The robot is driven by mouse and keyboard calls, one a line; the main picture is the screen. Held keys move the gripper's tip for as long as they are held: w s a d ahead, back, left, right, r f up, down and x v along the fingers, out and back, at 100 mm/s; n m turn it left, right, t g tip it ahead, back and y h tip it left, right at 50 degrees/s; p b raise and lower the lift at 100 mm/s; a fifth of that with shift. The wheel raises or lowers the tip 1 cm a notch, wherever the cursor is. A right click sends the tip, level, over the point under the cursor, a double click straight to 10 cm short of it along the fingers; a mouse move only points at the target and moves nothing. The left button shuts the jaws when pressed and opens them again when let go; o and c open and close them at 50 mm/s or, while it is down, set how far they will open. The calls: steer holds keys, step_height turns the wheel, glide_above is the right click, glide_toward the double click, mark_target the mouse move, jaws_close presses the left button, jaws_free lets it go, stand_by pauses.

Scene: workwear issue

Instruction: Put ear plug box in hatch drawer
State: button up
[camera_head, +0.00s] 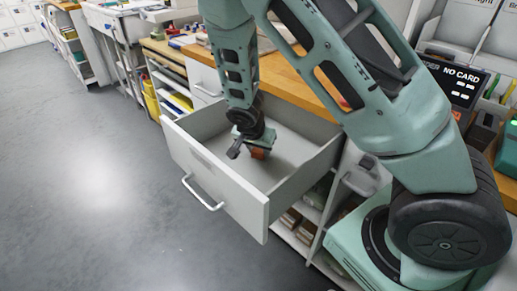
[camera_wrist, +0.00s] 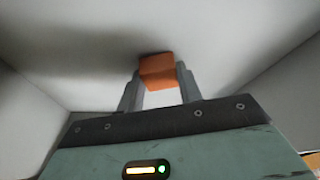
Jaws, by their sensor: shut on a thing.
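The ear plug box looks like a small orange block (camera_wrist: 157,72) in the wrist view, held between the fingertips of my gripper (camera_wrist: 158,82). In the head view the orange box (camera_head: 259,153) shows at the end of my gripper (camera_head: 250,148), inside the outline of the open drawer. The hatch drawer (camera_head: 215,172) is light grey, pulled well out, with a bar handle on its front. Its visible floor is bare. I cannot tell whether the box touches the drawer floor; pale drawer surfaces surround it in the wrist view.
A wooden counter (camera_head: 285,80) runs above the drawer. Shelves with stacked goods (camera_head: 297,222) stand below it. A card reader (camera_head: 455,85) reading "NO CARD" is at the right. The grey floor (camera_head: 90,190) at the left is clear.

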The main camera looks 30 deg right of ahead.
steer(key=shift+f, duration=0.1)
steer(key=shift+f, duration=0.15)
steer(key=o, duration=1)
steer(key=shift+c, duration=0.2)
steer(key=shift+r, duration=0.2)
steer(key=shift+r, duration=0.3)
steer(key=p+v, duration=0.1)
steer(key=v, duration=1)
steer(key=shift+a+r, duration=0.2)
steer(key=shift+s, duration=0.15)
